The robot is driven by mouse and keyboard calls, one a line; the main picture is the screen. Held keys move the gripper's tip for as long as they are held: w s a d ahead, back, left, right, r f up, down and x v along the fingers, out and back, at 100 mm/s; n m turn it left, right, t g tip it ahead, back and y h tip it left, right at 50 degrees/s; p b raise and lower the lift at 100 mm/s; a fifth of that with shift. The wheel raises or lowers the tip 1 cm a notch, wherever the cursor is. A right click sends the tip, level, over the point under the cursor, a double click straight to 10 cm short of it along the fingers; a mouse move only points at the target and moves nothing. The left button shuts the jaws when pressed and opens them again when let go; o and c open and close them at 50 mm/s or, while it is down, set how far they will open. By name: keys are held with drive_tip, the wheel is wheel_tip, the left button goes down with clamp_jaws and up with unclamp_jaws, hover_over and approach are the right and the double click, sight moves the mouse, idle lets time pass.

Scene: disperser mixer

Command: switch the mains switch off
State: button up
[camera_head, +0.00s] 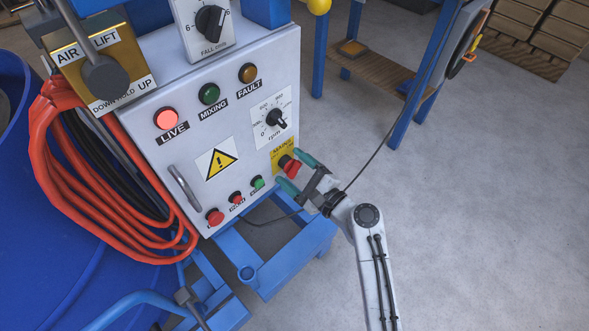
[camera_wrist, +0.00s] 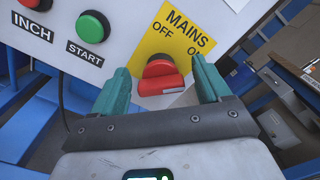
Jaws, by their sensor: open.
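The mains switch is a red rotary handle (camera_head: 290,165) on a yellow plate (camera_head: 276,155) at the lower right of the white control panel (camera_head: 190,120). In the wrist view, the red handle (camera_wrist: 160,80) sits under the words MAINS, OFF and ON on the yellow plate (camera_wrist: 172,34). Its grip bar lies nearly level in that view. My gripper (camera_head: 303,174) is open at the panel's lower right. In the wrist view its green fingers (camera_wrist: 160,82) stand to the left and right of the handle, with gaps visible on both sides. I cannot tell the depth between fingertips and panel.
The red LIVE lamp (camera_head: 167,119) looks lit. Green START (camera_wrist: 93,26) and red INCH (camera_wrist: 36,3) buttons are left of the switch. Orange hose (camera_head: 60,150) hangs at the panel's left. A blue frame (camera_head: 275,255) stands below. Open floor (camera_head: 470,200) lies right.

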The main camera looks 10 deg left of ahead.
drive_tip(key=shift+c, duration=0.4)
drive_tip(key=c, duration=0.9)
drive_tip(key=shift+f+n+b, duration=0.1)
drive_tip(key=shift+n+b, duration=0.2)
drive_tip(key=n+b, duration=0.2)
drive_tip(key=shift+f+n, duration=0.2)
drive_tip(key=shift+n, duration=0.2)
drive_tip(key=n+b, duration=0.4)
drive_tip(key=n, duration=0.1)
drive_tip(key=shift+f+n, duration=0.15)
drive_tip(key=shift+n, duration=0.15)
drive_tip(key=n+b, duration=0.4)
drive_tip(key=shift+f, duration=0.1)
drive_tip(key=shift+n+b, duration=1.75)
drive_tip(key=shift+n, duration=0.65)
